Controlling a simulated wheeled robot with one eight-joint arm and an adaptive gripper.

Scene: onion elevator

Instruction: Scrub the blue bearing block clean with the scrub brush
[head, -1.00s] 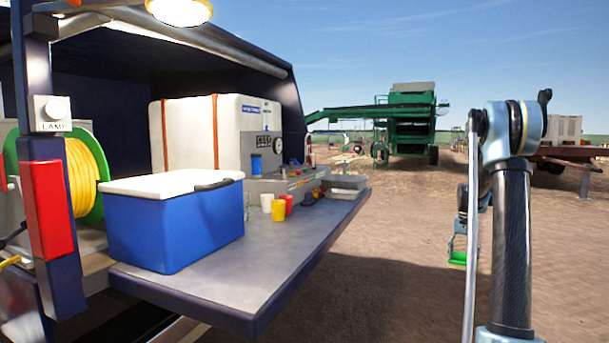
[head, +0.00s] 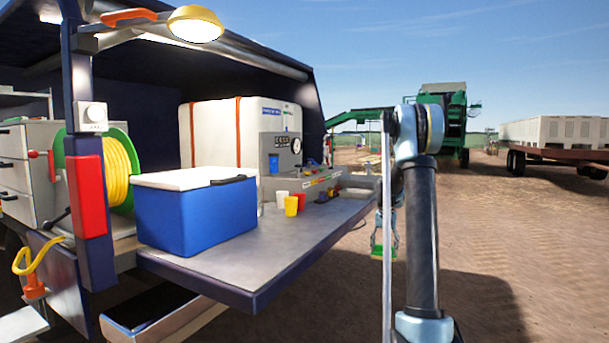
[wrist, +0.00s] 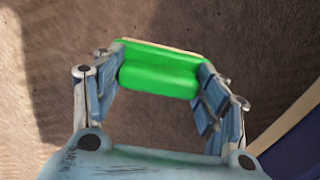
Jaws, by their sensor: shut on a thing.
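The scrub brush (wrist: 160,70), a green block with a thin pale edge, lies between the fingers of my gripper (wrist: 162,88) in the wrist view. Both fingers press on its ends, and bare brown ground shows below it. In the head view my gripper (head: 384,236) hangs past the right side of the tailgate, with the green brush (head: 384,253) at its lower end, partly behind my arm. Its bristles cannot be made out. I cannot make out the blue bearing block in either view.
A hose reel (head: 120,165) is at left. A green machine (head: 443,115) and a trailer (head: 560,150) stand far back. Open dirt lies right.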

